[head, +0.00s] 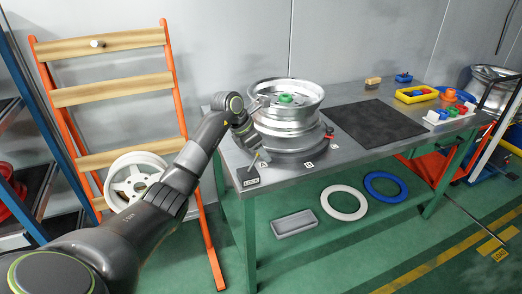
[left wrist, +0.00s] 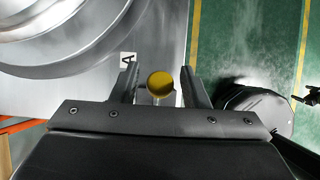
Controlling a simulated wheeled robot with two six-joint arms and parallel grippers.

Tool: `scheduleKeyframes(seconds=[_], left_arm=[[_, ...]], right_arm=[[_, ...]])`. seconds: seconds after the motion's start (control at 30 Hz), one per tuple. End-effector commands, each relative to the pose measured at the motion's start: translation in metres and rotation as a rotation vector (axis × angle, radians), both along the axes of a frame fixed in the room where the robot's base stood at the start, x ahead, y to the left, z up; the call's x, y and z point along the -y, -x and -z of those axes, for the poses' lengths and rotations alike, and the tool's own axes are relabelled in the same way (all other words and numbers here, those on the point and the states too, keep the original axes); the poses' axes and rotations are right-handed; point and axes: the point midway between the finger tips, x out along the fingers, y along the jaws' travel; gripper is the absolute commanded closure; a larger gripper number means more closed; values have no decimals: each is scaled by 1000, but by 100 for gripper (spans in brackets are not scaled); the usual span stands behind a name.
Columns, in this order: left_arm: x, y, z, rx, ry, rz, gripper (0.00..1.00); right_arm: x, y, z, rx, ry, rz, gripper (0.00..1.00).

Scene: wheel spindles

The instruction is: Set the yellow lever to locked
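The yellow lever's round knob (left wrist: 160,84) shows in the left wrist view, between the two fingers of my left gripper (left wrist: 161,90). The fingers stand apart, with a gap visible on each side of the knob. In the head view my left gripper (head: 254,146) is at the table's near left corner, over the lever, which it mostly hides. A plate marked LOCK (head: 251,181) lies on the table just in front of it. A dark, cut-off shape at the left wrist view's right edge may be my right gripper (left wrist: 311,97); its fingers are unclear.
A stacked metal wheel (head: 286,112) with a green hub piece stands right behind the gripper. Letter labels A and B lie by its base. A black mat (head: 374,124) and a yellow tray (head: 416,94) are farther right. A ladder-like rack (head: 112,90) stands left.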

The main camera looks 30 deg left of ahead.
Motion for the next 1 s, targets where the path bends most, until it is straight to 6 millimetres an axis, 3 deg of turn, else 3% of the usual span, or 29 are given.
scheduleKeyframes(seconds=[0.2,0.37,0.8,1.0], left_arm=[[-1,1,-3,1,0,0,59],[-9,8,-21,4,-2,0,59],[-42,47,-113,5,-3,-2,59],[-51,59,-141,1,-1,-1,59]], right_arm=[[0,0,0,0,0,0,12],[0,0,2,0,0,0,12],[0,-4,10,0,0,0,12],[1,-9,10,4,1,0,12]])
